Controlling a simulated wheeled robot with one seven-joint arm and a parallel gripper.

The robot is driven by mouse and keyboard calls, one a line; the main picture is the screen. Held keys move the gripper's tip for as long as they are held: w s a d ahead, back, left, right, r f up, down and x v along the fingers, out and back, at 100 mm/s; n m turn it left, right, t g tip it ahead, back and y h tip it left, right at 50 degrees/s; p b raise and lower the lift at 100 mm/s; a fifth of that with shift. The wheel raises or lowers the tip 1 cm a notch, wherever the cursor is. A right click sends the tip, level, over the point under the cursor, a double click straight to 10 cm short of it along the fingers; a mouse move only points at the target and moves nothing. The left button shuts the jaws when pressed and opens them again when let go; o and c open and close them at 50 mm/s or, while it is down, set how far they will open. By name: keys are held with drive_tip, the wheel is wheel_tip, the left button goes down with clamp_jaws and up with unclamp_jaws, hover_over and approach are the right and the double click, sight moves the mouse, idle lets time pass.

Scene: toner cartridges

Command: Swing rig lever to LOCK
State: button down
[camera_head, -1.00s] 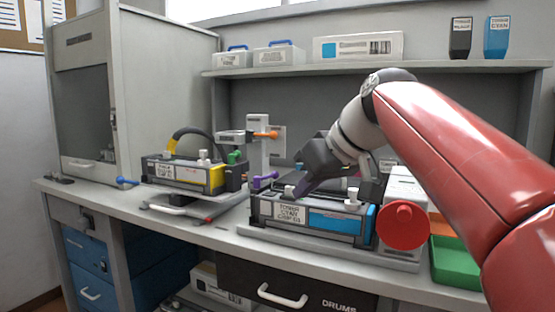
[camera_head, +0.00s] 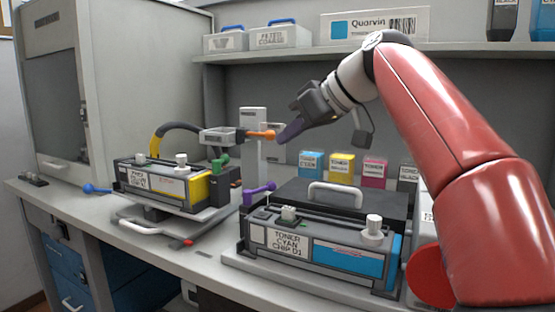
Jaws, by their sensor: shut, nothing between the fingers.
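My gripper (camera_head: 283,137) is shut and empty, its dark fingertips just right of an orange knob (camera_head: 262,134). I cannot tell whether they touch. The orange knob ends a grey arm (camera_head: 222,135) above the left rig (camera_head: 205,214), which carries a black and yellow cartridge (camera_head: 160,184). A blue-tipped lever (camera_head: 94,189), a green knob (camera_head: 221,161) and a red-tipped handle (camera_head: 187,242) also show on or around this rig. A purple knob (camera_head: 260,190) stands beside the cyan toner cartridge (camera_head: 318,245). I cannot read any LOCK mark, nor tell which lever is the rig lever.
A dark case with a pale handle (camera_head: 335,188) lies behind the cyan cartridge. Several coloured toner boxes stand at the back, including a yellow one (camera_head: 341,167). The shelf (camera_head: 300,55) runs above. A grey cabinet (camera_head: 130,80) stands left. My red arm crosses the right side.

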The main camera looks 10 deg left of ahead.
drive_tip(key=shift+w+a+f+b, duration=0.35)
drive_tip(key=shift+a+f+b, duration=0.3)
drive_tip(key=shift+f, duration=0.75)
drive_tip(key=shift+w+a+f+b, duration=0.3)
drive_tip(key=shift+a+f+b, duration=0.35)
drive_tip(key=shift+f, duration=0.7)
drive_tip(key=shift+w+a+f+b, duration=0.35)
drive_tip(key=shift+a+f+b, duration=0.25)
drive_tip(key=shift+f, duration=0.8)
